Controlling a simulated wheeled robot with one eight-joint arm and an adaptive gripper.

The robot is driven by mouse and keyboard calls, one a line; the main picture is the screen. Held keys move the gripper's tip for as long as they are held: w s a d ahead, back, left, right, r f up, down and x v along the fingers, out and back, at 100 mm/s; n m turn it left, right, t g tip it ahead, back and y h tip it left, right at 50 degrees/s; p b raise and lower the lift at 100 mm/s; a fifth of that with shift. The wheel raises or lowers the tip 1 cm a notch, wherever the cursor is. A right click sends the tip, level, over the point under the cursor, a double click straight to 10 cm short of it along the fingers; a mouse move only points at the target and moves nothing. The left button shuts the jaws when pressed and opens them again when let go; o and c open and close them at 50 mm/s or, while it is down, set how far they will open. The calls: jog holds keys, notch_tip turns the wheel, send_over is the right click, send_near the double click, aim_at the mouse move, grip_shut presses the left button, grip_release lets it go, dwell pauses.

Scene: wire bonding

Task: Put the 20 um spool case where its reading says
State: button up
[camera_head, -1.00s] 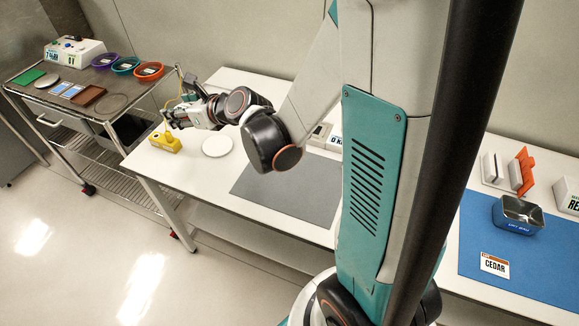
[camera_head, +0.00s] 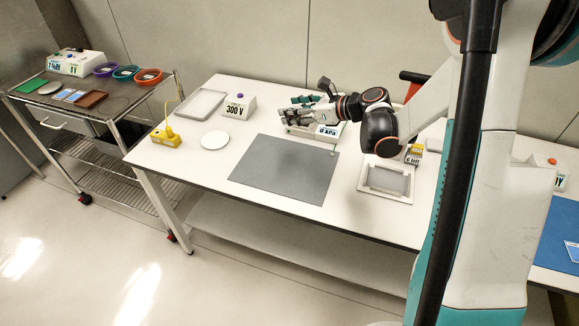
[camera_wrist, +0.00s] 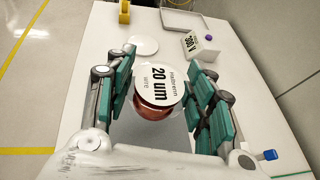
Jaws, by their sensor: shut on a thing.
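My gripper (camera_wrist: 158,98) is shut on the 20 um spool case (camera_wrist: 158,86), a round case with a white "20 um WIRE" label and a reddish-copper side. The case sits between the teal finger pads in the wrist view. In the head view my gripper (camera_head: 303,108) is over the back of the white table, by a white box (camera_head: 328,131) reading "0 kPa"; the case cannot be made out there. Another white box (camera_head: 238,107) reads "300 V", left of my gripper. It also shows in the wrist view (camera_wrist: 200,45).
A grey mat (camera_head: 284,168) lies clear on the table (camera_head: 190,178). Around it are a grey tray (camera_head: 199,104), white disc (camera_head: 214,140), yellow block (camera_head: 166,138), white-framed tray (camera_head: 386,181) and yellow "6 left" box (camera_head: 414,154). A cart (camera_head: 95,112) with bowls stands left.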

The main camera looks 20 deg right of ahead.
aim_at(294, 167)
notch_tip(294, 167, down, 20)
jog(key=b, duration=0.7)
jog(key=shift+r, duration=0.15)
jog(key=shift+f, duration=0.2)
jog(key=o, duration=1.2)
jog(key=shift+c, duration=0.2)
jog(key=shift+r, duration=0.2)
jog(key=shift+s+d+r, duration=0.15)
jog(key=shift+s, duration=0.05)
jog(key=p+v, duration=0.3)
jog(key=v, duration=0.8)
jog(key=shift+s+d+r, duration=0.1)
jog(key=shift+d+r, duration=0.05)
